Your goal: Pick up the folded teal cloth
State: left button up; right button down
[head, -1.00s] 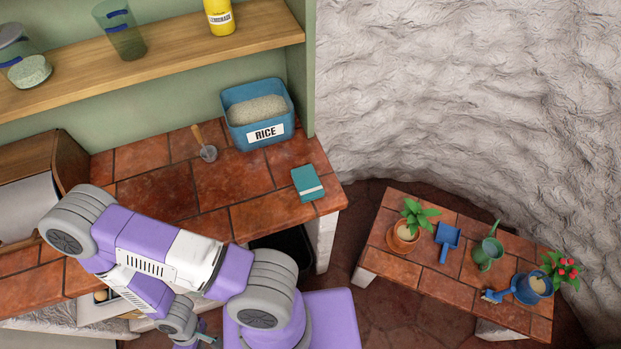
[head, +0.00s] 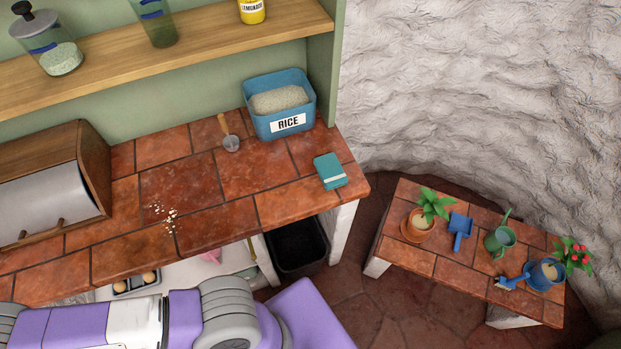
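The folded teal cloth (head: 330,170) lies on the tiled counter (head: 272,208) near its right end, in front of the rice bin. It is a small flat rectangle with a pale stripe along its front edge. Nothing touches it. One of my purple and white arms crosses the bottom left of the head view, below the counter's front edge and away from the cloth. Neither of my grippers shows in this view.
Pale crumbs (head: 170,221) lie mid-counter. A wooden bread box (head: 95,165) is at left. A dark bin (head: 297,250) stands below. A low bench (head: 398,255) holds plants and tools.

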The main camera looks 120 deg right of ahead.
aim_at(332, 176)
jog(key=i, duration=0.95)
jog(key=z, duration=5)
jog(key=i, duration=0.5)
jog(key=u, duration=0.05)
